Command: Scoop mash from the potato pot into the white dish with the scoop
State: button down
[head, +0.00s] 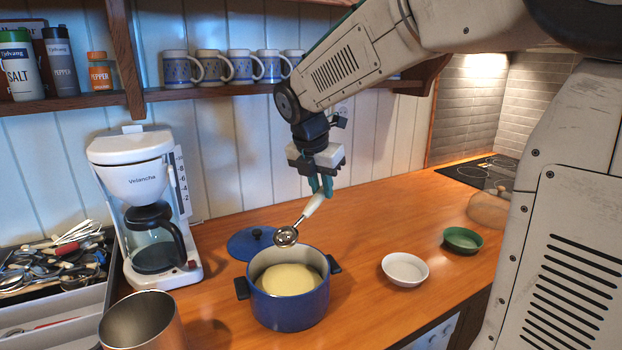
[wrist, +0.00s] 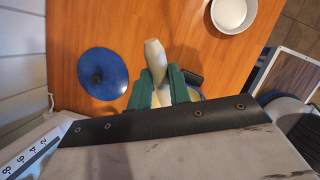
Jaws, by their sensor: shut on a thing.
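My gripper (head: 321,186) is shut on the handle of the scoop (head: 287,237), whose metal bowl hangs tilted down to the left. The bowl is above the back rim of the potato pot (head: 290,310) and looks empty. The blue pot holds pale yellow mash (head: 291,279). The white dish (head: 405,268) stands on the counter to the right of the pot and looks empty. In the wrist view, the pale scoop handle (wrist: 155,60) sits between my green fingertips (wrist: 160,88). The dish (wrist: 232,10) is at the top there. The pot is mostly hidden below.
The blue lid (head: 252,243) lies behind the pot. A green bowl (head: 463,240) stands right of the dish. A coffee maker (head: 145,205), a metal container (head: 142,322) and a utensil tray (head: 55,290) are at the left. The counter behind the dish is clear.

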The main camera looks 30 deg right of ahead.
aim_at(314, 198)
jog(key=shift+a, duration=0.2)
jog(key=a+t+h, duration=0.1)
jog(key=s+a+h, duration=0.1)
jog(key=h, duration=0.1)
jog(key=shift+s+a+f+t, duration=0.1)
jog(key=shift+f+t, duration=0.05)
jog(key=shift+t, duration=0.25)
jog(key=shift+d+f, duration=0.2)
jog(key=shift+f, duration=2.8)
jog(key=shift+f, duration=0.1)
jog(key=shift+f, duration=0.7)
jog(key=shift+r, duration=4.75)
